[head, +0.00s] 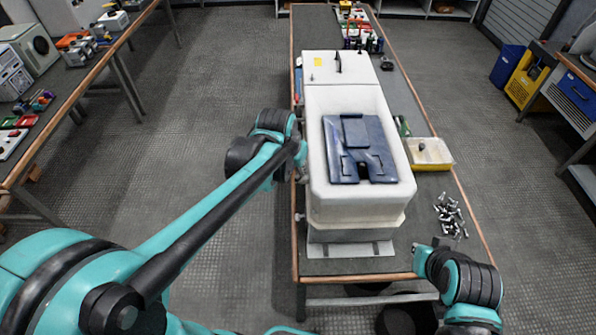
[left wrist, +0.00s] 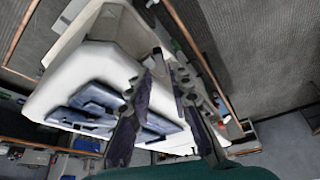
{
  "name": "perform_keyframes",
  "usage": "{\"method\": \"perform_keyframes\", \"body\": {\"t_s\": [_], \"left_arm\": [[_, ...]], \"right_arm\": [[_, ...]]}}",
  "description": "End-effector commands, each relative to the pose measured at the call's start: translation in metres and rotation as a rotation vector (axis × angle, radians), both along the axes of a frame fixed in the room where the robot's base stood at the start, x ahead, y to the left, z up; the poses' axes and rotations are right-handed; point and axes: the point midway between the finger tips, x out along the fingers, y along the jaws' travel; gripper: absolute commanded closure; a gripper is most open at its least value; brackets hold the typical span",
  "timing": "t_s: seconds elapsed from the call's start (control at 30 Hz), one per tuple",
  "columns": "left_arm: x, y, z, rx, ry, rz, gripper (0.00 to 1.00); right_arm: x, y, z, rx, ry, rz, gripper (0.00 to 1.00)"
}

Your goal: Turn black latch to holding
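A small black upright piece (head: 338,62) stands on the far part of the white housing (head: 320,195); it may be the black latch, but I cannot tell its setting. My left gripper (head: 300,172) is at the left side of the housing, mostly hidden behind my wrist in the head view. In the left wrist view its two dark fingers (left wrist: 168,66) have a narrow gap between their tips, with the white housing (left wrist: 98,68) behind them. I make out nothing held. No latch is clear in the left wrist view.
A dark blue plate (head: 358,135) lies on the housing. The housing stands on a long workbench (head: 305,25). A yellow-rimmed tray (head: 430,152) and several loose metal parts (head: 450,215) lie on its right. Open floor lies left of the bench.

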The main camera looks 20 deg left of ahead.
Motion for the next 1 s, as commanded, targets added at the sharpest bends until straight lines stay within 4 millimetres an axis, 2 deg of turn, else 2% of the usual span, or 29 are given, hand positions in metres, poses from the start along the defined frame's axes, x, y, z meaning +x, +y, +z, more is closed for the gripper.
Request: {"method": "perform_keyframes", "body": {"t_s": [0.03, 0.1, 0.3, 0.57, 0.67, 1.0], "left_arm": [[0.004, 0.0, -0.011, 0.0, 0.0, 0.0, 0.8], [0.008, -0.001, -0.02, 0.0, -0.001, 0.0, 0.8], [0.014, -0.002, -0.034, 0.0, -0.001, 0.0, 0.8], [0.014, -0.002, -0.035, -0.001, -0.001, 0.001, 0.8], [0.014, -0.002, -0.035, -0.001, -0.001, 0.001, 1.0], [0.015, -0.002, -0.035, -0.001, -0.001, -0.011, 1.0]], "right_arm": [[0.0, 0.0, -0.005, 0.0, 0.0, 0.0, 1.0], [0.0, 0.0, -0.008, 0.0, 0.0, 0.0, 1.0], [0.0, 0.0, -0.012, 0.0, 0.0, 0.0, 1.0], [0.0, 0.0, -0.012, 0.0, 0.0, 0.0, 1.0], [0.0, 0.0, -0.012, 0.0, 0.0, 0.0, 1.0], [0.0, 0.0, -0.012, 0.0, 0.0, 0.0, 1.0]]}}
